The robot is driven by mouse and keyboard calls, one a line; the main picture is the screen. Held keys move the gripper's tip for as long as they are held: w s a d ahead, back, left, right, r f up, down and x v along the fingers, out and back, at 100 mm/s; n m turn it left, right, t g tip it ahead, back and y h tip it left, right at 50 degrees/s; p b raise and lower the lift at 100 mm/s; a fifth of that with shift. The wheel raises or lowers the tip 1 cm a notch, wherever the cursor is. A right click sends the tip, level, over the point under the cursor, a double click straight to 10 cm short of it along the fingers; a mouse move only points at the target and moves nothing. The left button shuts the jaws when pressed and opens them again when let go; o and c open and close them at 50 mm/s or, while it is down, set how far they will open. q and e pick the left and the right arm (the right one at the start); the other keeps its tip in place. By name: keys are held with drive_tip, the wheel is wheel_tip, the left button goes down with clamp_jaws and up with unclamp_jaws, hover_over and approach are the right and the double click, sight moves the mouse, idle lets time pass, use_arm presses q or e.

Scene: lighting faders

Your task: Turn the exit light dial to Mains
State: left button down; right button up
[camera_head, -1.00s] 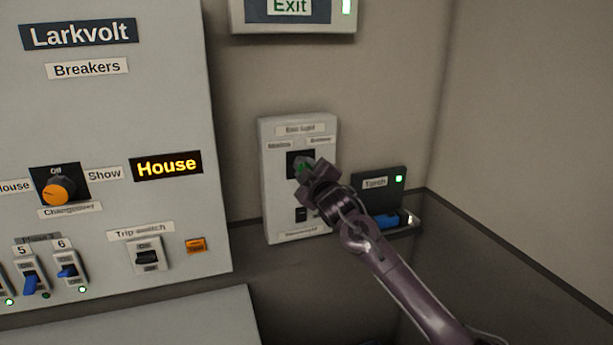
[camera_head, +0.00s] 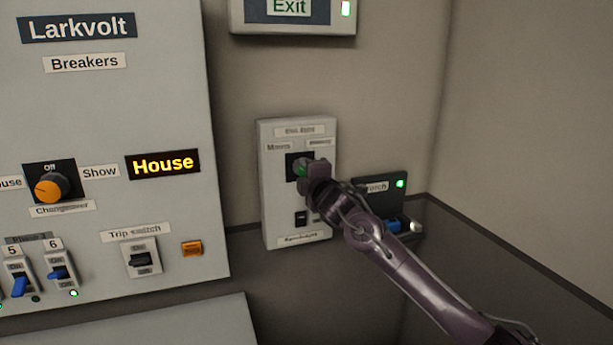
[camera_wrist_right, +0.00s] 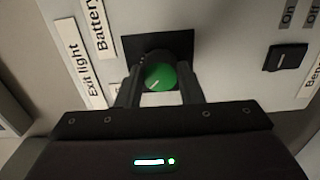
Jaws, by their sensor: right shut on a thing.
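The exit light dial (camera_head: 300,170) is a green knob on a black square, on a pale wall panel (camera_head: 270,215). The Mains label (camera_head: 278,147) is at its upper left and the Battery label (camera_head: 320,142) at its upper right. My right gripper (camera_head: 309,172) is shut on the dial. In the right wrist view its fingers (camera_wrist_right: 160,84) sit on both sides of the green dial (camera_wrist_right: 161,70). The dial's white line points down-left there, away from the Battery label (camera_wrist_right: 97,25) and toward the side of Mains, whose label is mostly hidden. My left gripper is out of view.
A small black switch (camera_head: 300,218) sits below the dial. A torch holder (camera_head: 372,187) is right of the panel, close behind my right arm. The large breaker panel (camera_head: 110,200) stands at left, and a lit Exit sign (camera_head: 290,8) is above.

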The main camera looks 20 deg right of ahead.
idle(0.5)
drive_tip(key=o, duration=1)
drive_tip(key=shift+s, duration=0.1)
drive_tip(key=s+b, duration=0.2)
drive_tip(key=s, duration=0.5)
drive_tip(key=shift+s+d+b, duration=0.15)
drive_tip(key=shift+s+b, duration=0.1)
drive_tip(key=shift+b, duration=0.1)
